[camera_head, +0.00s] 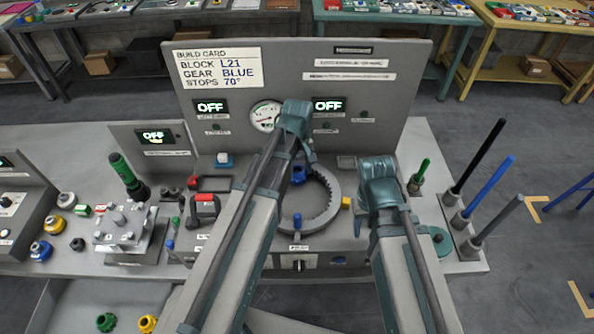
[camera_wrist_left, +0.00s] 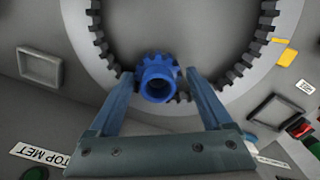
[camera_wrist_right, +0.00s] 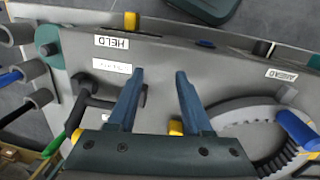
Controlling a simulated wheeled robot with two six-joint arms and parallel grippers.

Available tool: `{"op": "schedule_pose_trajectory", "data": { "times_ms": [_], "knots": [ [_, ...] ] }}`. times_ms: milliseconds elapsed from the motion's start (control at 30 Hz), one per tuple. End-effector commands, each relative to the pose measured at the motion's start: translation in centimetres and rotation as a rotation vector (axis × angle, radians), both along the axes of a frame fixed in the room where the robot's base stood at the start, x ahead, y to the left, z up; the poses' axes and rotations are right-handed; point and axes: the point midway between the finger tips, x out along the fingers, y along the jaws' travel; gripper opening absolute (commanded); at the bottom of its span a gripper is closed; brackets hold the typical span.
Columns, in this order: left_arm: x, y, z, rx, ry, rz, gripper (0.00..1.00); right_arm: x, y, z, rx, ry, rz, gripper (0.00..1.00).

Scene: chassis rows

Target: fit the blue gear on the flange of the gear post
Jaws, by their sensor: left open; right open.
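The blue gear (camera_wrist_left: 157,84) has a toothed rim and a round hollow hub. In the left wrist view it lies at the inner edge of the grey toothed ring (camera_wrist_left: 92,62), its teeth close to the ring's teeth. It also shows in the head view (camera_head: 298,176) below my left gripper. My left gripper (camera_wrist_left: 158,76) is open, with one finger on each side of the gear; I cannot tell whether they touch it. The post and its flange are hidden, so I cannot tell how the gear sits. My right gripper (camera_wrist_right: 160,74) is open and empty above the panel right of the ring.
The build card (camera_head: 219,67) reads GEAR BLUE. A panel with a round gauge (camera_head: 265,115) stands behind the ring. A block fixture (camera_head: 127,230) and loose coloured parts are at the left. Black, blue (camera_head: 487,190) and grey rods rise at the right edge.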

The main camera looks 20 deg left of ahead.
Motion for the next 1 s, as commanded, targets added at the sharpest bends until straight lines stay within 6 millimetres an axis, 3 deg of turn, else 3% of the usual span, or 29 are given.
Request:
{"op": "schedule_pose_trajectory", "data": {
  "times_ms": [267,467,1000],
  "knots": [
    [0.6,0.0,0.4,-0.001,-0.011,0.003,1.00,0.0,0.0,0.4,0.000,0.000,-0.002,0.50],
    [0.6,0.0,1.9,-0.001,-0.011,0.003,1.00,0.0,0.0,1.9,0.000,0.000,-0.001,0.50],
    [0.1,0.0,9.6,0.000,-0.003,0.001,1.00,0.0,0.0,9.6,0.001,0.000,-0.007,0.50]
  ]
}}
